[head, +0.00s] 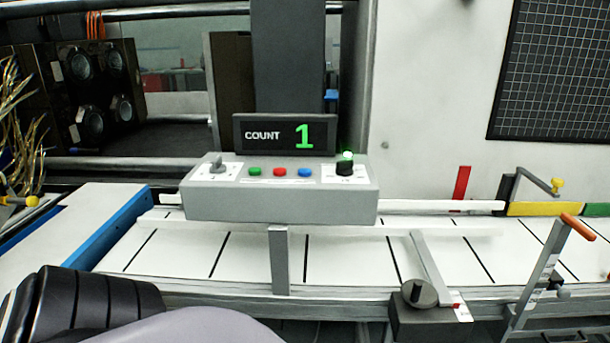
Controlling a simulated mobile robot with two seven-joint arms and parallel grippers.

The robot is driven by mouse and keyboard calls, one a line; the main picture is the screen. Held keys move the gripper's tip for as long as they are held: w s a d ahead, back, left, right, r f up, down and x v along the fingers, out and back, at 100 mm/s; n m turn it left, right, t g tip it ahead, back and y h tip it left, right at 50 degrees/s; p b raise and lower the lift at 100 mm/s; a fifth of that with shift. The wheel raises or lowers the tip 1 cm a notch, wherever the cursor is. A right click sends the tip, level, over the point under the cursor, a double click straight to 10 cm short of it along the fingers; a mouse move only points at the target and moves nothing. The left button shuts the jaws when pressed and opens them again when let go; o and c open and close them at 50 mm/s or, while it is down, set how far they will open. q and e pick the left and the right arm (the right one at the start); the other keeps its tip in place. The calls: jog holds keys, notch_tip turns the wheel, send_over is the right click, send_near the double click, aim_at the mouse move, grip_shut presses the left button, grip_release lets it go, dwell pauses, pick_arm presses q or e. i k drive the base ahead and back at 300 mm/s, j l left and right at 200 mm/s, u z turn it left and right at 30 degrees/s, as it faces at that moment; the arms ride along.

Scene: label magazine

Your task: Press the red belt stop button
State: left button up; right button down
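The red button (280,171) is a small round cap on top of a grey control box (280,208). It sits between a green button (254,171) on its left and a blue button (305,173) on its right. The box stands on a post (279,262) in front of the belt. Nothing covers the red button. I cannot tell whether it is pressed in. Neither of my grippers is in view. Only parts of my own body show at the bottom left.
A grey switch (217,165) and a black knob (344,168) flank the buttons. A display (285,134) behind reads COUNT 1. The white belt (340,259) with dark lines runs beneath. An orange-handled lever (546,262) rises at right. Space above the buttons is clear.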

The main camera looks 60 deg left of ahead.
aim_at(278, 172)
jog(key=k+u, duration=0.15)
jog(key=u, duration=1.65)
